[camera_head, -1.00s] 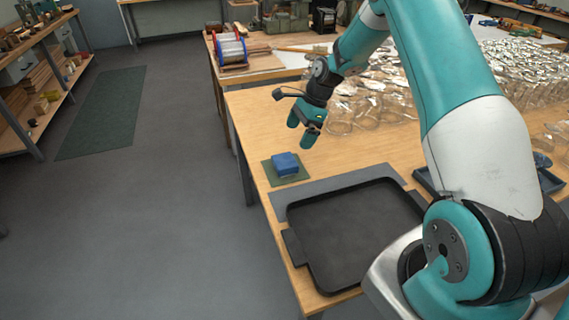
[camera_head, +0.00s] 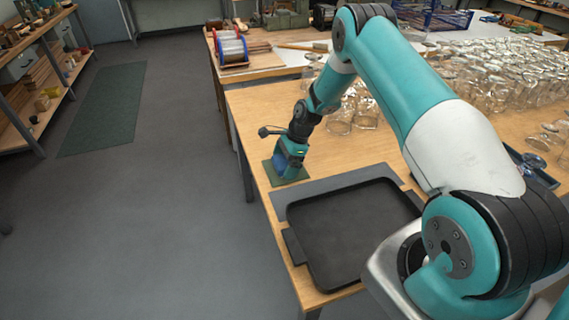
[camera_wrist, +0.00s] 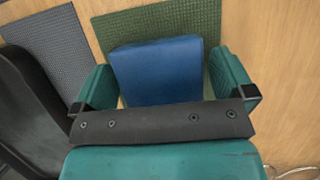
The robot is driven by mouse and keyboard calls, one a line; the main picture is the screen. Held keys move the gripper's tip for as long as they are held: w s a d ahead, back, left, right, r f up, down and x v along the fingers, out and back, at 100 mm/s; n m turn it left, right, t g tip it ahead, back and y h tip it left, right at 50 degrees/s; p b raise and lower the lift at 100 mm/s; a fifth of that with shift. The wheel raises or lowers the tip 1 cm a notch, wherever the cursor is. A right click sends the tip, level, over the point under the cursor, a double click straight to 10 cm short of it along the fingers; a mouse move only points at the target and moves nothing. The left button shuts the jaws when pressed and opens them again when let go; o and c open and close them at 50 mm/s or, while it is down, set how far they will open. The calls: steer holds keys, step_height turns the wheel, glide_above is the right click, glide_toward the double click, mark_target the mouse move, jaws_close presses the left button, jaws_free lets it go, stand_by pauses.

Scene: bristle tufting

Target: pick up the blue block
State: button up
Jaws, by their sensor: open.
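The blue block (camera_wrist: 158,72) lies on a green mat (camera_wrist: 150,22) in the wrist view, between the two teal fingers of my gripper (camera_wrist: 166,85). The fingers are open, one on each side; a gap shows on the right of the block and a narrower one on the left. In the head view my gripper (camera_head: 289,168) is down over the green mat (camera_head: 298,180) near the table's left edge. It hides most of the block (camera_head: 279,166) there.
A black tray (camera_head: 350,235) with handles lies on a grey mat (camera_head: 290,197) just in front of the green mat. Many clear glass jars (camera_head: 500,80) fill the table's far right. A wire spool (camera_head: 232,48) stands on the bench behind. Bare wood (camera_head: 375,150) lies right of my gripper.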

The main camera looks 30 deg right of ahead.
mark_target(285, 161)
steer(key=shift+c, duration=0.2)
steer(key=c, duration=0.8)
steer(key=shift+r, duration=0.1)
step_height(285, 161, up, 20)
steer(key=shift+f+b, duration=0.1)
steer(key=shift+b, duration=1.05)
steer(key=o, duration=0.4)
steer(key=shift+c, duration=1.4)
